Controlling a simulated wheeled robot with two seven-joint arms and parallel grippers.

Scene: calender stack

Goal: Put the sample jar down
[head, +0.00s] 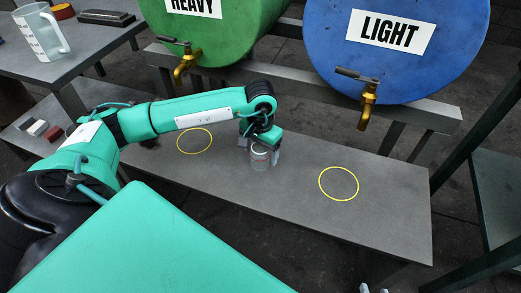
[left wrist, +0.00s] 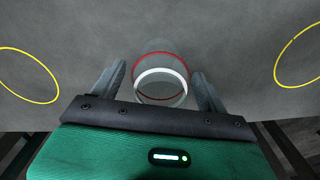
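The sample jar (head: 260,157) is a small clear jar with red and white rings, on the grey bench between two yellow circles. It also shows in the left wrist view (left wrist: 160,88), between the fingers. My left gripper (head: 262,135) is above and around the jar, pointing down. In the left wrist view its fingers (left wrist: 160,85) stand on both sides of the jar, with a narrow gap visible on each side, so it looks open. The gripper hides the jar's upper part in the head view.
Yellow circles mark the bench at left (head: 194,141) and right (head: 338,184). Behind are a green HEAVY drum (head: 225,40) and a blue LIGHT drum (head: 400,65), with brass taps overhanging the bench. A clear jug (head: 42,35) stands on a side table. Small blocks (head: 38,127) lie at left.

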